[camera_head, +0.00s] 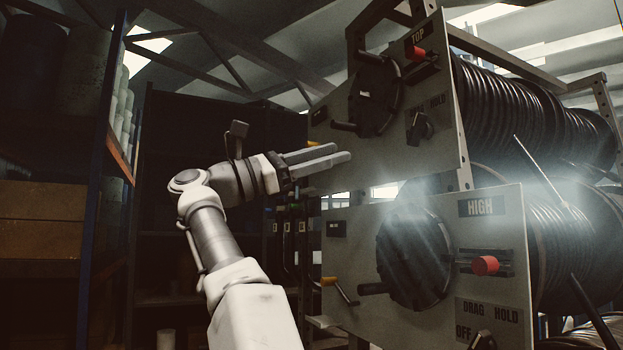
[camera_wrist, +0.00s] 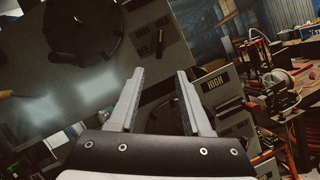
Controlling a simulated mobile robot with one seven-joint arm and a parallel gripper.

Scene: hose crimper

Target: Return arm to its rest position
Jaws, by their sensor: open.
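My arm reaches up from the bottom of the head view, and my gripper (camera_head: 342,153) points right toward the hose reel machine. In the wrist view my gripper (camera_wrist: 160,75) shows two fingers spread apart with nothing between them. The upper reel panel (camera_head: 325,160), marked TOP, is close to the fingertips in the head view; whether they touch cannot be told. It has a black round hub (camera_head: 375,95) and a red knob (camera_head: 415,53). The lower panel (camera_head: 350,250), marked HIGH, has a larger black hub (camera_head: 414,258) and a red knob (camera_head: 486,265).
Coiled black hose (camera_head: 535,110) fills the reels behind the panels. A shelf with boxes (camera_head: 42,215) stands at the left, and dark shelving (camera_head: 190,130) is behind my arm. A workbench with equipment (camera_wrist: 280,85) shows at right in the wrist view.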

